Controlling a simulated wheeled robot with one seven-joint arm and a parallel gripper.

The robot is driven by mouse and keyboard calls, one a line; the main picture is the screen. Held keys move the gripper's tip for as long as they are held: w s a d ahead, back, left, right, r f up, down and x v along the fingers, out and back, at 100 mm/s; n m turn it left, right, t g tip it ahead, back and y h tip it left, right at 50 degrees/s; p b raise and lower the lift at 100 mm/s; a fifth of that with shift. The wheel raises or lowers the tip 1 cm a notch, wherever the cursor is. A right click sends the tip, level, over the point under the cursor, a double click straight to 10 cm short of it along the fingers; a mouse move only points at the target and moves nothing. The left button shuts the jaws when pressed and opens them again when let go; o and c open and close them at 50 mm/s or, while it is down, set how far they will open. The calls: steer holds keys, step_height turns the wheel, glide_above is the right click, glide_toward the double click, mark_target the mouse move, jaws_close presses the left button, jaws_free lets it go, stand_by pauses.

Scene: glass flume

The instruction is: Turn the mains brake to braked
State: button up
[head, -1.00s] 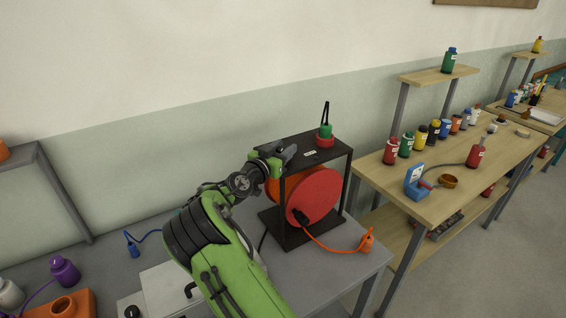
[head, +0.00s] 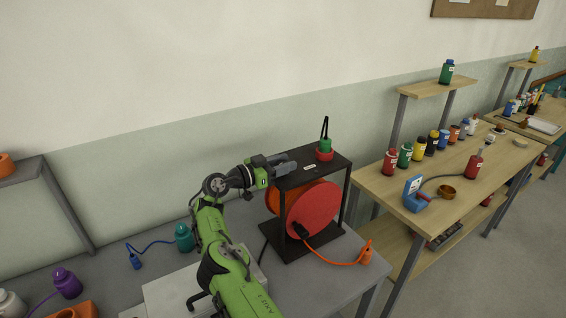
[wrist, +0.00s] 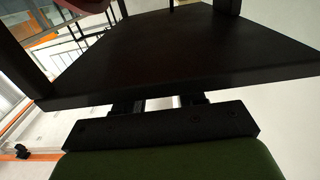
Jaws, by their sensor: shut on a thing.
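The cable reel's black stand (head: 332,160) stands on the grey table, with a red disc (head: 312,208) inside. My gripper (head: 284,166) is at the left end of its top plate, beside a small pale label (head: 310,167). It is shut on what I take to be the mains brake. The fingers hide the brake, so its setting cannot be read. In the wrist view the dark top plate (wrist: 180,50) fills the middle and covers my fingertips.
A red and green piece with black prongs (head: 325,148) stands on the plate's far end. An orange cable (head: 330,258) runs from the reel to an orange plug (head: 366,252). A teal bottle (head: 184,238) stands left of my arm. A wooden bench (head: 440,192) with several bottles is right.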

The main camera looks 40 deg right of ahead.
stand_by(0.4)
steer(key=o, duration=1)
steer(key=shift+d, duration=0.1)
steer(key=shift+c, duration=0.2)
steer(key=w+a, duration=0.1)
steer(key=a, duration=1.4)
steer(key=shift+a, duration=0.4)
